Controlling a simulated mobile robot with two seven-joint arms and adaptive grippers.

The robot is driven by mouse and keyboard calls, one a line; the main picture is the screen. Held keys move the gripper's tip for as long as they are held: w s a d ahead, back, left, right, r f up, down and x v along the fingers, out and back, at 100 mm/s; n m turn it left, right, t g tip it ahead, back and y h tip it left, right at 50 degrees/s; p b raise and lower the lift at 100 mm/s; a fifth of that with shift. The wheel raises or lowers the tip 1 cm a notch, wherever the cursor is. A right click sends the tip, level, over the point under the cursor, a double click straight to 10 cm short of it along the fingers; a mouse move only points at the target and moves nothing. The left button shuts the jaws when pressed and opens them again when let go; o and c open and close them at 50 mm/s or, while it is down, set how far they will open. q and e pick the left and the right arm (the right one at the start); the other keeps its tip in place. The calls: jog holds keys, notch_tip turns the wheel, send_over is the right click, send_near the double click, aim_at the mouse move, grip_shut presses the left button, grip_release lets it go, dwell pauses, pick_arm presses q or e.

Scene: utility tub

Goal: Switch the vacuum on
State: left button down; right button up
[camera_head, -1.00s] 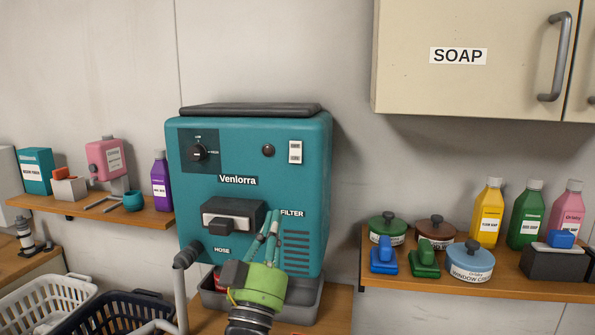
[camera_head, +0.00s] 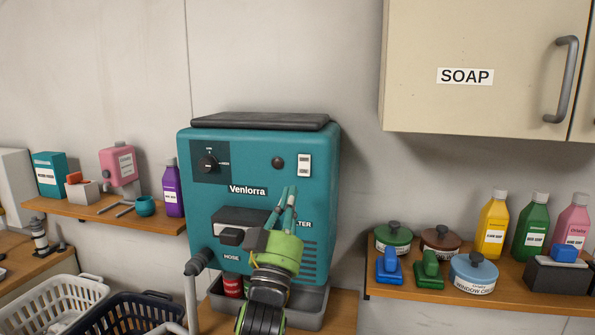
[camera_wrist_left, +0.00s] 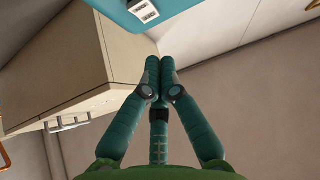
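The teal Venlorra vacuum (camera_head: 265,206) stands against the wall in the head view. Its upper front has a black dial (camera_head: 208,163), a round dark knob (camera_head: 278,162) and a white switch plate (camera_head: 304,165). The plate also shows at the top of the left wrist view (camera_wrist_left: 143,9). My left gripper (camera_head: 290,189) is in front of the vacuum, below the switch plate, and hides part of the FILTER label. Its fingers point up and their tips (camera_wrist_left: 160,61) are together with nothing between them. The switch's position is too small to tell. My right gripper is out of view.
A grey tray (camera_head: 312,309) lies under the vacuum, with red containers (camera_head: 233,285) partly hidden. A grey hose (camera_head: 193,290) is at its left. Side shelves hold bottles and tubs, and the SOAP cabinet (camera_head: 480,45) hangs upper right. The wall between vacuum and cabinet is clear.

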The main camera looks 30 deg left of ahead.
aim_at(302, 163)
pick_arm(q)
jog(key=w, duration=0.2)
jog(key=w+a+r+p, duration=0.1)
jog(key=w, duration=0.1)
jog(key=w+p, duration=0.1)
jog(key=w, duration=0.1)
jog(key=shift+a+r, duration=0.2)
jog(key=shift+a, duration=0.05)
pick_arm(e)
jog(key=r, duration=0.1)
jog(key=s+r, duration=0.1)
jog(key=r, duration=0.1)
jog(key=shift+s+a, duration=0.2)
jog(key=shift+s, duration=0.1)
